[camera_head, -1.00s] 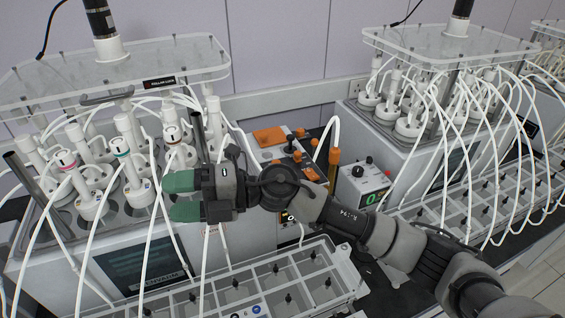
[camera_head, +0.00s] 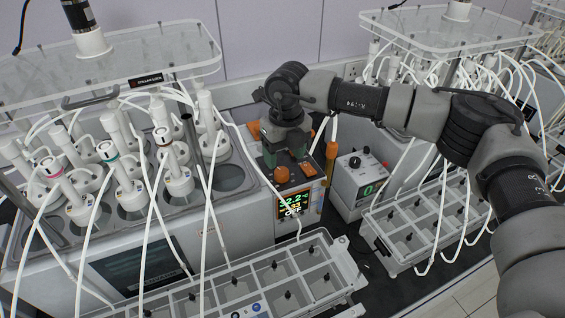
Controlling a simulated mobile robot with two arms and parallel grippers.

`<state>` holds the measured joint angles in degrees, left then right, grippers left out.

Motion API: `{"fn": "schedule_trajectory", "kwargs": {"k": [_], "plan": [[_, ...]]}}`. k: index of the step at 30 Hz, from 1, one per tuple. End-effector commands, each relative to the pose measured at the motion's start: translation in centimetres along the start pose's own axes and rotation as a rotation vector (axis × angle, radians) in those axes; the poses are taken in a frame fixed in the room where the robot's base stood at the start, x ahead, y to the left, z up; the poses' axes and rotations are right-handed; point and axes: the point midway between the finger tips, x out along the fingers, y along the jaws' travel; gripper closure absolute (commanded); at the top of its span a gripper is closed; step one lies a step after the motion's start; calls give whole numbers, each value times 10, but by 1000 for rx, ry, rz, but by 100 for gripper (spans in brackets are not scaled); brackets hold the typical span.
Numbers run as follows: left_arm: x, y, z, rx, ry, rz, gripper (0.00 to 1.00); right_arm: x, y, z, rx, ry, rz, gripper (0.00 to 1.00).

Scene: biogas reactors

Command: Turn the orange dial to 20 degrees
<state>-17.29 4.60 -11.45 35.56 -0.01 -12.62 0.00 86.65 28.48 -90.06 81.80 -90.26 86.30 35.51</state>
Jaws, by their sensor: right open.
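An orange dial (camera_head: 282,174) sits on the front edge of a white unit between the two reactor baths. A lit display (camera_head: 295,205) on the unit's front reads about 2.2 in green, with smaller orange and white text below. My right gripper (camera_head: 286,156) points down over the unit, just behind the dial, with its green fingertips apart. The gripper hides part of the unit's top, and I cannot tell whether it touches anything there. My left gripper is out of view.
White tubes hang from the left reactor (camera_head: 150,60) and pass close by on the left. An orange-capped tube (camera_head: 331,155) stands at right, beside a box with a green readout (camera_head: 365,180). A clear compartment tray (camera_head: 310,290) lies in front.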

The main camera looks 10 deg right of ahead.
Motion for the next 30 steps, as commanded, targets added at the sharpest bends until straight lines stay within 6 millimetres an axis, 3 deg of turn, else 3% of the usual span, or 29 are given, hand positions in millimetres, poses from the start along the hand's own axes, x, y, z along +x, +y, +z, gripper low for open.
{"fn": "schedule_trajectory", "kwargs": {"k": [1,9,20,30], "plan": [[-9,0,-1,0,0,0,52,6,1,0,1,4,2,38],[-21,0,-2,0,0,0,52,43,1,0,0,1,2,38],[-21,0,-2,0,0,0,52,50,1,0,-1,-2,3,38],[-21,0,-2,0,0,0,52,50,1,0,-1,-1,3,87]]}}
